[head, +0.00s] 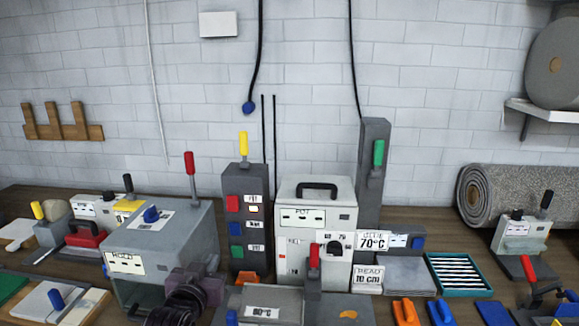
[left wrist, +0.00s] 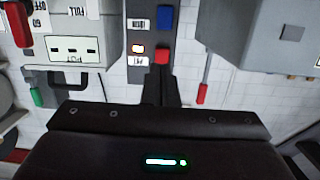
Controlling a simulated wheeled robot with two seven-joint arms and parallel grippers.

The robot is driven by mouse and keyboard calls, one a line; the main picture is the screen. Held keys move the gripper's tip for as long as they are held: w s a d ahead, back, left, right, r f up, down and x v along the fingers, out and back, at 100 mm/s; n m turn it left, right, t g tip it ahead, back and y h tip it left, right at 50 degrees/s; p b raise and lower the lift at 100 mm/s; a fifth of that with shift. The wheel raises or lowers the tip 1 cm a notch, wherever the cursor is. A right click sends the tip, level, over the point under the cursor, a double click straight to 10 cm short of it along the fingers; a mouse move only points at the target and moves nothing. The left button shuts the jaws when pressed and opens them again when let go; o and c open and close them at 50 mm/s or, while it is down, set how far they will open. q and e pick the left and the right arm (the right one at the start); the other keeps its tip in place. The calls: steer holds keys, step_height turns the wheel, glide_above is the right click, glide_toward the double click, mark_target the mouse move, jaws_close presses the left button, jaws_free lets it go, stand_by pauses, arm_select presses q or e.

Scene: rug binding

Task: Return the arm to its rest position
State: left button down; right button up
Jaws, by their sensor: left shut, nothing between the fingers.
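My left gripper (head: 192,288) is dark and shows low in the head view, in front of the lower right part of the grey box labelled HOLD (head: 190,235). It is shut and empty. In the left wrist view its black body (left wrist: 160,140), with a small lit strip, fills the bottom, and the scene appears upside down. The dark button post (left wrist: 150,40) with red and blue buttons stands beyond it there. My right gripper is in neither view.
The white POT box (head: 318,225) and the button post (head: 245,215) stand right of the HOLD box. A grey unit labelled 80°C (head: 265,300) is close right of my gripper. A teal tray (head: 488,292) and a rolled grey rug (head: 515,190) lie further right. The bench is crowded.

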arm_select(q)
steer(key=s+d+f+m+g, duration=0.1)
steer(key=s+f+g, duration=0.6)
steer(key=s, duration=0.7)
steer(key=s+f+g, duration=0.5)
steer(key=s+f, duration=0.4)
steer(key=s, duration=0.6)
step_height(320, 180, down, 32)
steer(key=s+r+g, duration=0.1)
steer(key=s+g, duration=0.1)
steer(key=s, duration=0.1)
steer(key=s+a+f, duration=0.1)
steer(key=s+f, duration=0.8)
steer(key=s+a+f+g+b, duration=0.1)
steer(key=s+a+f, duration=0.1)
steer(key=s+f, duration=0.7)
steer(key=shift+s+a+f+m+y+b, duration=0.3)
steer(key=shift+s+f+y, duration=0.1)
steer(key=shift+s, duration=0.1)
